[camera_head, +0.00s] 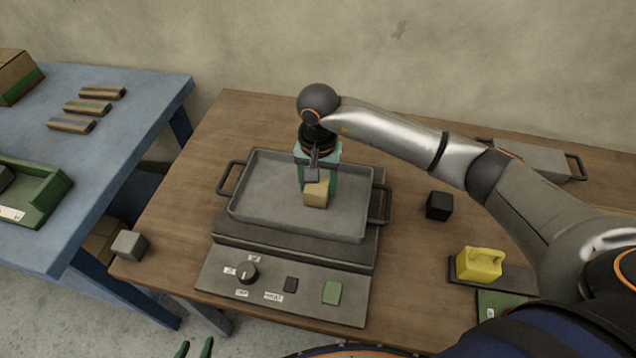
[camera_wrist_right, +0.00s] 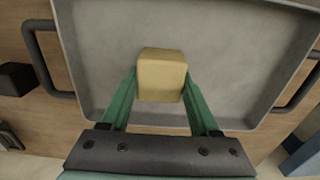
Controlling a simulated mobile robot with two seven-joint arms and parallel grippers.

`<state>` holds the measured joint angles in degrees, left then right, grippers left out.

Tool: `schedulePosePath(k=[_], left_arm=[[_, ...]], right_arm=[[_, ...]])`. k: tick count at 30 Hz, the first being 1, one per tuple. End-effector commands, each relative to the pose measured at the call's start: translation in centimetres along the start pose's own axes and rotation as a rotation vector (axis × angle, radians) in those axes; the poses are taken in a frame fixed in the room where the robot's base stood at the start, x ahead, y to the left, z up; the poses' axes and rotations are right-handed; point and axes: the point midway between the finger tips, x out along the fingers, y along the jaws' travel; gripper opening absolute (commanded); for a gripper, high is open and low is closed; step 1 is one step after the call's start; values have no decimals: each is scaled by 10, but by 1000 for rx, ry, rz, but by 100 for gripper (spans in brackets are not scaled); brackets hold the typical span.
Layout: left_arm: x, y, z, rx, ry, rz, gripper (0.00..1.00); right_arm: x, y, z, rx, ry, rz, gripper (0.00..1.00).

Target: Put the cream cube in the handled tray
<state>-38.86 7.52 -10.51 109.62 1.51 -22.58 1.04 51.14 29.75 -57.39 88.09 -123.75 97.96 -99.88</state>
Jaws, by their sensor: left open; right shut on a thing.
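The cream cube (camera_head: 316,194) is between the green fingers of my right gripper (camera_wrist_right: 160,84), which is shut on it. The cube also shows in the right wrist view (camera_wrist_right: 161,68). The grey handled tray (camera_head: 260,185) lies beneath, with a dark handle at each side; it fills much of the wrist view (camera_wrist_right: 235,50). The cube is within the tray's outline, right of its middle in the head view. I cannot tell whether it touches the tray floor. My left gripper (camera_head: 195,349) shows only its green fingertips at the bottom edge, apart and empty.
The tray sits on a device with a control panel (camera_head: 225,275). A black cube (camera_head: 439,205) and a yellow object (camera_head: 479,264) stand to the right. A grey cube (camera_head: 128,244) sits at the left table edge. A blue table (camera_head: 140,90) stands further left.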

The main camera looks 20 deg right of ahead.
Motion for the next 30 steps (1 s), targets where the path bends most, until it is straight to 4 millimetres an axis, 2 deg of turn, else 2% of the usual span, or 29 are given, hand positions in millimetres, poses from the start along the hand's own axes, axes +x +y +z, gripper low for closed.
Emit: schedulePosePath(k=[1, 2, 9, 17, 21, 26, 30], left_arm=[[2, 0, 3, 0, 0, 0, 50], [2, 0, 2, 0, 0, 0, 50], [1, 0, 1, 0, 0, 0, 50], [0, 0, 1, 0, 0, 1, 50], [-1, 0, -2, 0, 1, 1, 50], [1, 0, 1, 0, 2, 1, 50], [3, 0, 3, 0, 1, 1, 50]], right_arm=[[3, 0, 0, 0, 1, 0, 1], [2, 0, 0, 0, 0, 0, 64], [2, 0, 0, 0, 0, 0, 91], [1, 0, 0, 0, 0, 0, 92], [-8, 0, -1, 0, 2, -2, 92], [-38, -1, -2, 0, 6, -4, 92], [-70, -1, -1, -1, 5, -4, 92]])
